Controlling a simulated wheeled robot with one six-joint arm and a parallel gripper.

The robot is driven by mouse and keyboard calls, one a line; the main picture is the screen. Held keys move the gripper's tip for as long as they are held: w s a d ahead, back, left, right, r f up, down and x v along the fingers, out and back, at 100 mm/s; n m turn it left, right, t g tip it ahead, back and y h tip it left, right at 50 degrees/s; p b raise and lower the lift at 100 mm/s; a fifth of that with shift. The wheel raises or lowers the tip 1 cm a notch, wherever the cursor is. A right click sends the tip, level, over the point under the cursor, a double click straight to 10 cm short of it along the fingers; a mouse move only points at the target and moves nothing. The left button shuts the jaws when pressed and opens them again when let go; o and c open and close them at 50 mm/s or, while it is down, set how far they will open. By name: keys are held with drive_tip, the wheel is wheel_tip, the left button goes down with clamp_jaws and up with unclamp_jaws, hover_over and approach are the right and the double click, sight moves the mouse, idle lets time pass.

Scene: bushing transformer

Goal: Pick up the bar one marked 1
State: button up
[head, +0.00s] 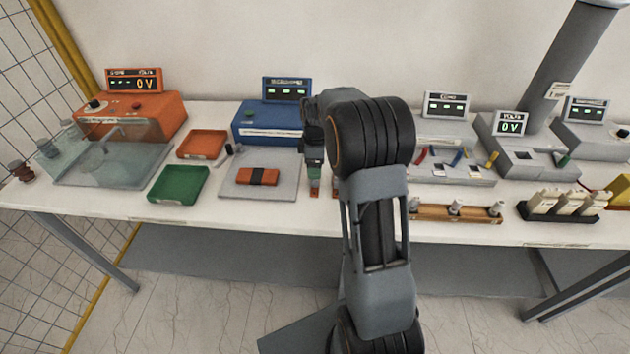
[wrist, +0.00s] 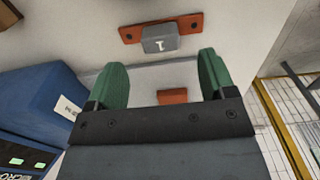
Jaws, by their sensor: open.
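The bar marked 1 (wrist: 160,40) is a small grey block with a white 1 on its face, sitting on an orange-red plate (wrist: 190,24) with dark holes at its ends. It shows at the top of the wrist view, beyond the fingertips. My gripper (wrist: 163,72) has two green fingers spread apart with nothing held between them, and it is apart from the bar. In the head view my gripper (head: 314,178) points down over the table, and I cannot make out the bar there behind my gripper and arm.
An orange piece (wrist: 172,96) shows between the fingers. The blue device (head: 265,122) stands close on the left, with an orange block (head: 245,176) on a grey plate in front. A wooden rack (head: 430,212) with pegs is right of my arm. Green (head: 178,185) and orange trays (head: 202,144) lie left.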

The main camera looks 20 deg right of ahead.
drive_tip(key=shift+f+p, duration=0.6)
drive_tip(key=shift+f, duration=2.1)
drive_tip(key=c, duration=1.1)
drive_tip(key=shift+r, duration=0.1)
